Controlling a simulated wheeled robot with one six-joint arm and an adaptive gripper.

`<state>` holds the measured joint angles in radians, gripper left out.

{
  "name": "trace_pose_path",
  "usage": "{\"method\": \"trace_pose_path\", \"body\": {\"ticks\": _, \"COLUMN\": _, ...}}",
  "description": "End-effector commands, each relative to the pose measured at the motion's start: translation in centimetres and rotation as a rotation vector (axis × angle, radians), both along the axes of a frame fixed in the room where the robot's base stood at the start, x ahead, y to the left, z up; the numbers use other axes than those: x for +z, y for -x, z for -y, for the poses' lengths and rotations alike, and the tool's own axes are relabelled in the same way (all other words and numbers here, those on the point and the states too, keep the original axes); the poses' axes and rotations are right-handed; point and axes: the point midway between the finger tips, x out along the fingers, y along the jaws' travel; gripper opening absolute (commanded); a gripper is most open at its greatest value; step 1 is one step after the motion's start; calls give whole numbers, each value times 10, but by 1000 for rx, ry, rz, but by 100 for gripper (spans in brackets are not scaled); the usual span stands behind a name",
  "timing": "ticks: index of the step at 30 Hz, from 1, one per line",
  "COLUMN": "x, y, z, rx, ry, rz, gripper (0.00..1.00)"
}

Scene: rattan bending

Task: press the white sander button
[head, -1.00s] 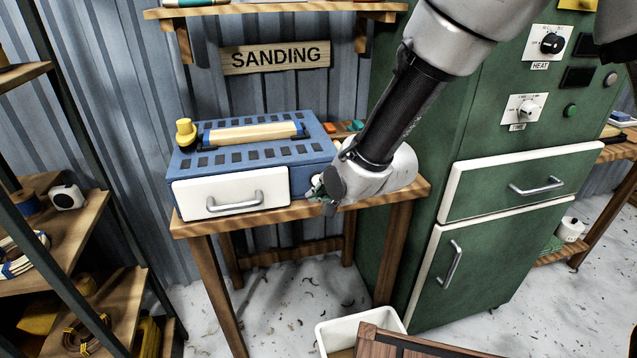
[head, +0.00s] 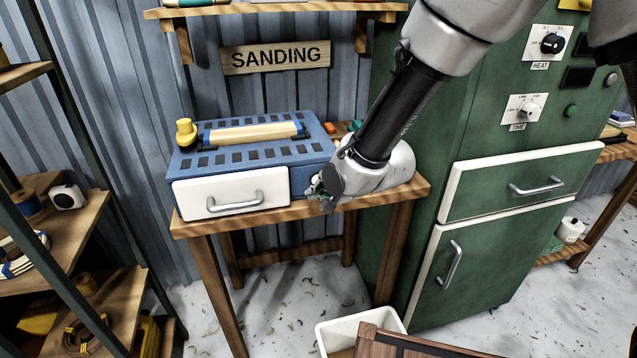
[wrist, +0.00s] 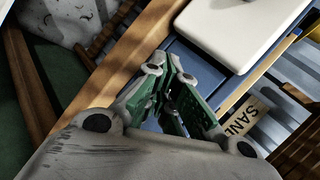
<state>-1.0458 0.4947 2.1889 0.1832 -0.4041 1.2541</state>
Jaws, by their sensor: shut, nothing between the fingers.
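The blue sander (head: 225,158) stands on a wooden table, with a slotted top and a white front drawer (head: 232,192). My gripper (head: 318,190) is at the sander's front right corner, right of the drawer. In the wrist view my gripper (wrist: 172,92) is shut and empty, its green and grey fingers pointing at the blue body (wrist: 215,62) beside the white drawer (wrist: 238,28). I cannot make out the white button in either view; my gripper covers part of the sander's front right. I cannot tell whether the fingertips touch the sander.
The wooden table (head: 300,216) has a narrow bare front edge. A green cabinet (head: 490,215) with knobs and drawers stands close on the right. A shelf rack (head: 85,235) is at the left. A white bin (head: 345,325) is on the floor in front.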

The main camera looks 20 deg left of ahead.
Motion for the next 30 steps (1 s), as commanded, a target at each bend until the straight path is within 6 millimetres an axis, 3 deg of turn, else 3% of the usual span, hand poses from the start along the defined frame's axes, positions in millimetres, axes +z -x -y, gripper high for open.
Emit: {"method": "trace_pose_path", "body": {"ticks": 30, "x": 0, "y": -8, "z": -5, "rx": -1, "ry": -1, "rz": 0, "gripper": 0}}
